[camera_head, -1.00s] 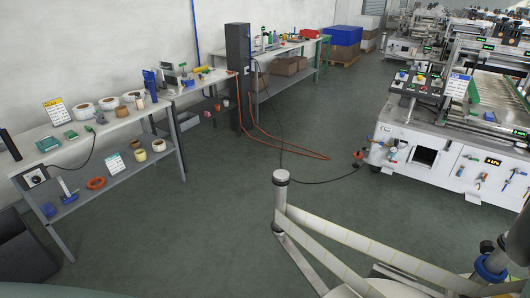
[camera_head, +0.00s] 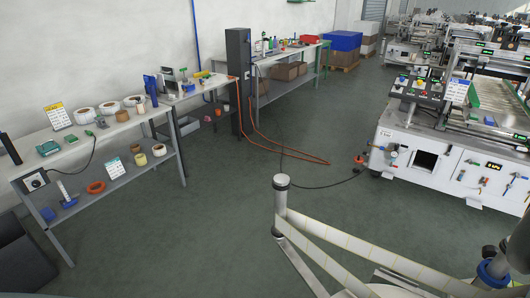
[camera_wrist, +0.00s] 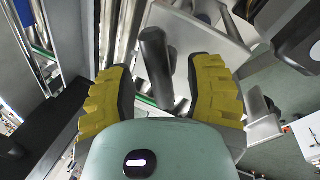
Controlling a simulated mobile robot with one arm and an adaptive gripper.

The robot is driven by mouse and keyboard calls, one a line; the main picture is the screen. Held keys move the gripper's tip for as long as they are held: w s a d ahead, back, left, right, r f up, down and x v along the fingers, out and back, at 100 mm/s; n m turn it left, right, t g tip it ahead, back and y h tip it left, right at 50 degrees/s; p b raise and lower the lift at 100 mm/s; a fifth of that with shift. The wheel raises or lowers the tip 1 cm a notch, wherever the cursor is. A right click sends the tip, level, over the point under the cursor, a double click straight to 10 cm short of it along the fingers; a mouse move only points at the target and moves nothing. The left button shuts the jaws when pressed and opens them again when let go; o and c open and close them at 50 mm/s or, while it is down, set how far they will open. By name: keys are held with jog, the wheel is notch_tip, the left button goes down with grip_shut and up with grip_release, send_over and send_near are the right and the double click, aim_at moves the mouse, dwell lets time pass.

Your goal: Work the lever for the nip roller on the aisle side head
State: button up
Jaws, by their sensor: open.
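My gripper (camera_wrist: 165,78) shows in the wrist view as two yellow, ridged fingers, spread apart. A dark grey cylindrical grip (camera_wrist: 155,62), likely a lever handle, stands between the fingers with a gap on each side. I cannot tell from the picture how deep it sits between them, and its lower end is close to my gripper's palm. Metal rollers and bars (camera_wrist: 118,35) lie behind it. Which head this grip belongs to cannot be read. In the head view my gripper is out of the picture.
A dark rounded part (camera_wrist: 285,25) and a grey metal bracket (camera_wrist: 262,120) stand close on the right in the wrist view. In the head view, a white labeller (camera_head: 425,150) stands right, a workbench (camera_head: 30,160) left. Open floor (camera_head: 215,215) lies between, with an orange cable (camera_head: 290,158).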

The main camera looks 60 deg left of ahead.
jog(key=v, duration=0.7)
jog(key=shift+r, duration=0.2)
jog(key=shift+r, duration=0.1)
dwell(0.3)
